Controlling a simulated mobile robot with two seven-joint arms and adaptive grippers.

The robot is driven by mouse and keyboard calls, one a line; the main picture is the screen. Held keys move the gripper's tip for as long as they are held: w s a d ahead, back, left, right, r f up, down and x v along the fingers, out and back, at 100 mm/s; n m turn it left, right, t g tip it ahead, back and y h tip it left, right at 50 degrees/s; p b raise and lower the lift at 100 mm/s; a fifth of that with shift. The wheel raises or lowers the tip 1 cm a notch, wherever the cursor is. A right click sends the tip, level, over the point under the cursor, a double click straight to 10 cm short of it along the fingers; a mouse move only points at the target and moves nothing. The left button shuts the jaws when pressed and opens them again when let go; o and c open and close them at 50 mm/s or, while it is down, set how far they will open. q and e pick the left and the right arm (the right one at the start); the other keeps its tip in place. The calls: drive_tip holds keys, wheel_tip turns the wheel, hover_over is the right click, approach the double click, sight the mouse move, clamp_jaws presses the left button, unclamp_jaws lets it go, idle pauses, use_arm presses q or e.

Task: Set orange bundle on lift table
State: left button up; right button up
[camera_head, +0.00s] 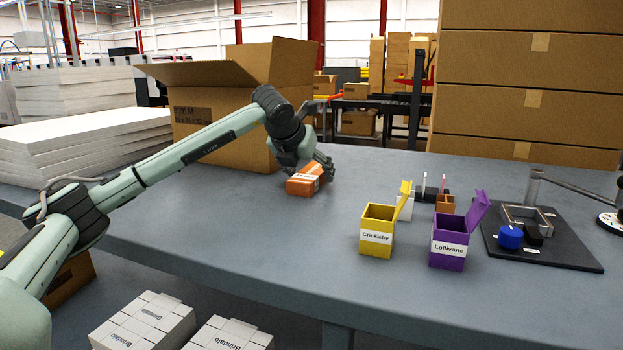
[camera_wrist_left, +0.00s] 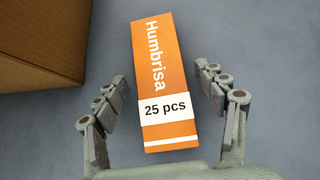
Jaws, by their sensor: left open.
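The orange bundle (camera_head: 304,181) lies on the grey-blue table top (camera_head: 290,235), in front of the open cardboard box. In the left wrist view the bundle (camera_wrist_left: 162,80) reads "Humbrisa" and carries a white band marked "25 pcs". My left gripper (camera_head: 326,166) is at the bundle, reaching down over it from behind. In the left wrist view the open fingers of the left gripper (camera_wrist_left: 167,98) stand on either side of the bundle's near end, with gaps to both sides. My right gripper is not in view.
An open cardboard box (camera_head: 215,125) stands behind the bundle. A yellow carton (camera_head: 377,238) and a purple carton (camera_head: 449,247) stand to the right, near a black board (camera_head: 570,248) with a blue knob. White sheet stacks (camera_head: 90,145) are at left. The table's front middle is clear.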

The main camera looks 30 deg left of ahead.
use_arm(q)
drive_tip(key=shift+w+f, duration=0.1)
drive_tip(key=shift+c, duration=0.3)
drive_tip(key=c, duration=1.4)
